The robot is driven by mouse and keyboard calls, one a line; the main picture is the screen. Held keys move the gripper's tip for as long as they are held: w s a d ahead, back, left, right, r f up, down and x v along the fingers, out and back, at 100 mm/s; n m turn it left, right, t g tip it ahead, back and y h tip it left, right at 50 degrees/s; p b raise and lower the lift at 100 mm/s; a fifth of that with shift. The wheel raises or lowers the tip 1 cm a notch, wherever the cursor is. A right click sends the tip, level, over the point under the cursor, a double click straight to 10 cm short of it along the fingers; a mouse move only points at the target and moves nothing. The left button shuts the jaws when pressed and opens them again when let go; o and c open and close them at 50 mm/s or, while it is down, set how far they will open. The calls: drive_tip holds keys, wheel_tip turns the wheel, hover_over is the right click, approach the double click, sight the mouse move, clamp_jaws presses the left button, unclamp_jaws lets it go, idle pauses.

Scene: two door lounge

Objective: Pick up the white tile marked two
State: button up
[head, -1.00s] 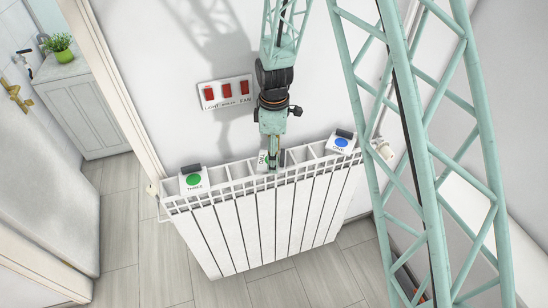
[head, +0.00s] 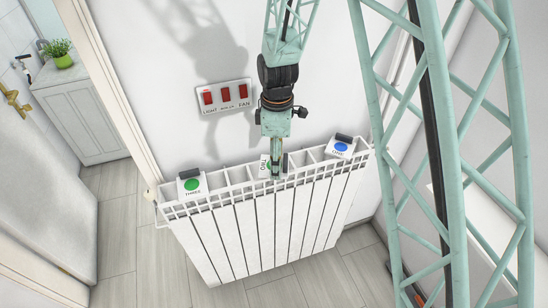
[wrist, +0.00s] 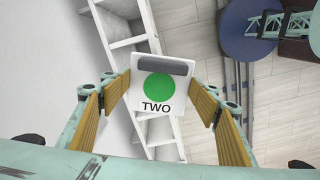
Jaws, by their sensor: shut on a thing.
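The white tile marked TWO (wrist: 158,107), with a green disc and a dark grey bar along its top edge, sits between my gripper's fingers in the wrist view. My gripper (wrist: 160,93) is shut on it, with a tan pad at each side edge. In the head view, my gripper (head: 276,168) points down at the top of the white radiator (head: 262,215). The tile (head: 264,166) shows there as a narrow, partly hidden piece beside the finger. I cannot tell whether it still touches the radiator.
A tile marked THREE (head: 193,185) with a green disc is at the radiator's left end. A tile marked ONE (head: 341,147) with a blue disc is at its right end. A panel of red switches (head: 225,96) is on the wall behind.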

drive_tip(key=s+d+r+b, duration=0.1)
drive_tip(key=s+d, duration=0.2)
drive_tip(key=s, duration=0.8)
drive_tip(key=shift+s+d+b, duration=0.3)
drive_tip(key=shift+s+b, duration=0.05)
drive_tip(key=shift+r, duration=0.1)
drive_tip(key=shift+d, duration=0.1)
idle(0.4)
